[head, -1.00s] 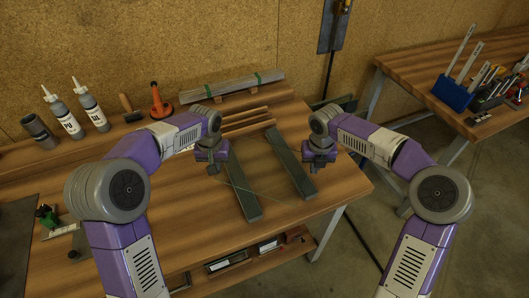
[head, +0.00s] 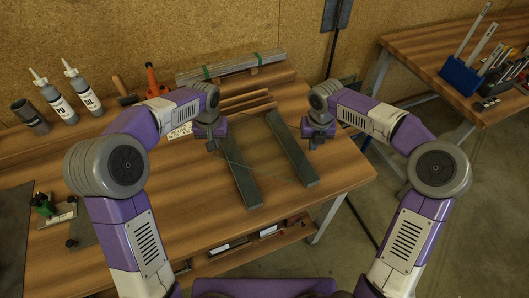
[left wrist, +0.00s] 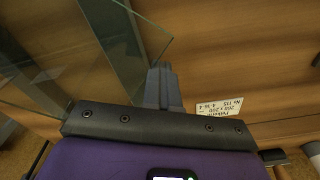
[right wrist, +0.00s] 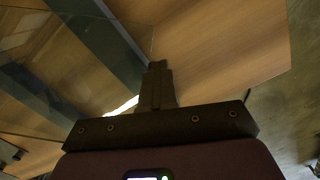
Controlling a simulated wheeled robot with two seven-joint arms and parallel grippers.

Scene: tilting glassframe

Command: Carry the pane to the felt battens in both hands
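The clear glass pane (head: 268,165) is hard to see in the head view; only faint edges show, across the two dark felt battens. The left batten (head: 242,183) and right batten (head: 296,150) lie roughly parallel on the bench. My left gripper (head: 211,147) is at the pane's left side, its fingers closed at the pane edge (left wrist: 120,40) in the left wrist view. My right gripper (head: 316,143) is at the opposite side, its fingers closed at the pane edge (right wrist: 135,35) in the right wrist view. I cannot tell whether the pane touches the battens.
Wooden strips (head: 246,103) and a tied bundle (head: 232,66) lie behind the battens. Bottles (head: 86,90) and an orange tool (head: 155,82) stand at the back left. A white label (left wrist: 220,106) is near my left gripper. A second bench (head: 430,70) stands right.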

